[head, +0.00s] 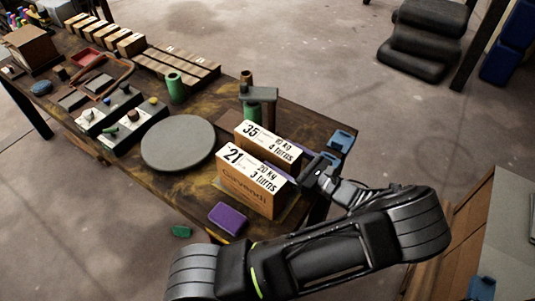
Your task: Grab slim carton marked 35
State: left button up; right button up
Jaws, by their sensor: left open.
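The slim carton marked 35 (268,140) stands upright on the wooden table near its right end. Its white top label also reads "10 kg" and "4 turns". A second carton marked 21 (250,184) stands just in front of it and hides most of its near face. My left gripper (312,169) is open at the right end of the two cartons, close to them. I cannot tell whether it touches either. Its fingertips are small and dark here. My right gripper is not in view.
A round grey disc (178,143) lies left of the cartons and a purple block (228,218) lies in front. Green cylinders (175,88) and a small grey-topped stand (259,95) are behind.

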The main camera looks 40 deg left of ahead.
pick_arm(q)
jog(key=shift+s+a, duration=0.1)
jog(key=shift+a, duration=1.4)
grip_shut()
